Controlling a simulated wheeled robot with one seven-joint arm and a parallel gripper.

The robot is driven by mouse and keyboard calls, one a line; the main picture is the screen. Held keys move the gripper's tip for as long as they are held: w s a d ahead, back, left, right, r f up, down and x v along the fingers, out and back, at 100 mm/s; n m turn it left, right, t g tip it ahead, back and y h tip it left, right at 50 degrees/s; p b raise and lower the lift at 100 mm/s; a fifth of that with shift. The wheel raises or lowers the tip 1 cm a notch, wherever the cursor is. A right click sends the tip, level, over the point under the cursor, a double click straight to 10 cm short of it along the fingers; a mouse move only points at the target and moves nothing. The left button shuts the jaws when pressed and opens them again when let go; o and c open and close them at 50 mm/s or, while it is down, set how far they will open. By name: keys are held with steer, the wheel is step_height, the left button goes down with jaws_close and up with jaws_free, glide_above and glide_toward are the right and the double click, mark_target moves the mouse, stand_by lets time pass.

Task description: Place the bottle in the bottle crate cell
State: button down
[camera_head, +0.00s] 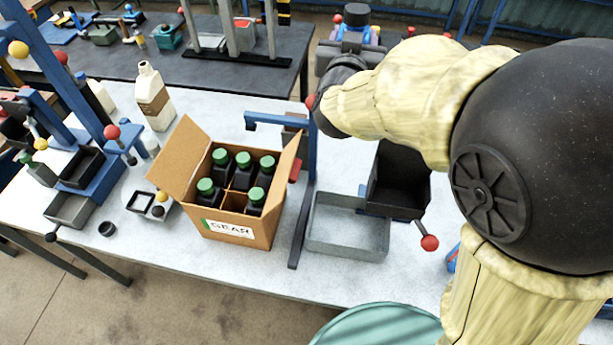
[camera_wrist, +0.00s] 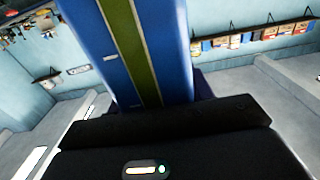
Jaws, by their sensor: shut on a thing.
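My gripper (camera_head: 350,58) is at the top middle of the head view, above the back part of the work area and away from the crate. It is shut on the bottle (camera_wrist: 150,50), a blue body with an olive-green stripe edged by pale lines in the wrist view. Its ends are out of that view, and my finger contact is hidden. The bottle crate (camera_head: 240,231) is an open cardboard box with flaps up and a white label. It holds several dark bottles (camera_head: 243,160) with green caps. A front middle cell (camera_head: 233,201) looks empty.
A blue stand (camera_head: 312,145) rises just right of the crate. A grey tray (camera_head: 345,228) and a black bin (camera_head: 400,178) lie beyond it. A white jug (camera_head: 152,95) stands behind the crate at left. A round green lid (camera_head: 378,328) is at the bottom.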

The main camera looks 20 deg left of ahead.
steer(key=shift+f, duration=0.9)
step_height(320, 180, down, 24)
steer(key=p, duration=0.2)
steer(key=shift+f, duration=0.15)
steer(key=shift+s, duration=0.1)
